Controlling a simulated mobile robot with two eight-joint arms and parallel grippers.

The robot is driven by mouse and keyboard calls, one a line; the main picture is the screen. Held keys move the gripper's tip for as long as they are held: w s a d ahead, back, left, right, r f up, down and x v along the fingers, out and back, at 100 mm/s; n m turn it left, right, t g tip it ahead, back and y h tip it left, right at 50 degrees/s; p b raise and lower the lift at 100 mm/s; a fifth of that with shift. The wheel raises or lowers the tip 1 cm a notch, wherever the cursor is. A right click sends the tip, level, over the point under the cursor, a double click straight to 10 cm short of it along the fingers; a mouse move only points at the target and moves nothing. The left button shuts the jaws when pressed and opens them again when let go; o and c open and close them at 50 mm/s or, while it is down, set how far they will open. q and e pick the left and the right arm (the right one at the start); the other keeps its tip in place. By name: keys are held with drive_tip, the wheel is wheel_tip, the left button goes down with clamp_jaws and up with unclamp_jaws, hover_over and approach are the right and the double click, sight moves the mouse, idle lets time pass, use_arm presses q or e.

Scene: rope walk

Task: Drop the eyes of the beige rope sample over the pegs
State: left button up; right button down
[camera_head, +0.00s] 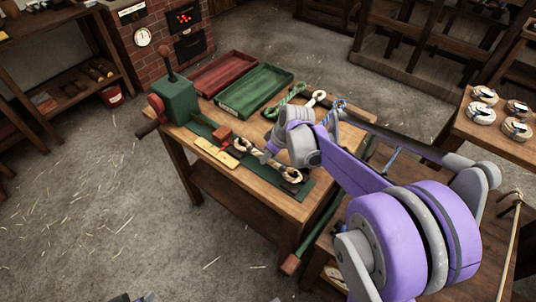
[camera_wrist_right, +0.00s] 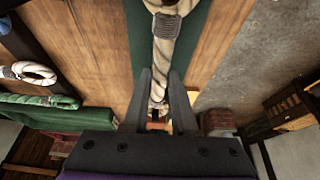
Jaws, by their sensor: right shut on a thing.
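The beige rope sample (camera_head: 273,163) runs along a dark green strip (camera_head: 304,190) on the wooden bench. One eye (camera_head: 243,145) is at its left end and the other (camera_head: 291,174) at its right end. My right gripper (camera_head: 267,156) is over the middle of the rope. In the right wrist view the jaws (camera_wrist_right: 156,92) are shut on the beige rope (camera_wrist_right: 163,52), with dark whipping near one eye at the top edge. The pegs are not clearly visible; I cannot tell whether either eye is around one. My left gripper is not clearly in view.
A green machine (camera_head: 176,98) with a crank stands at the bench's left end. Red (camera_head: 222,74) and green (camera_head: 254,90) trays lie at the back. Green (camera_head: 287,100) and blue (camera_head: 334,112) rope samples lie behind my arm.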

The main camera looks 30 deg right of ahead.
drive_tip(key=shift+f, duration=0.35)
idle(0.4)
drive_tip(key=c, duration=0.6)
unclamp_jaws()
drive_tip(key=shift+c, duration=0.2)
drive_tip(key=shift+r, duration=0.1)
drive_tip(key=shift+r+p, duration=2.2)
drive_tip(key=shift+r, duration=1.25)
drive_tip(key=v, duration=1)
drive_tip(key=shift+s+r+p, duration=0.25)
drive_tip(key=shift+r+p, duration=0.05)
drive_tip(key=shift+p, duration=0.05)
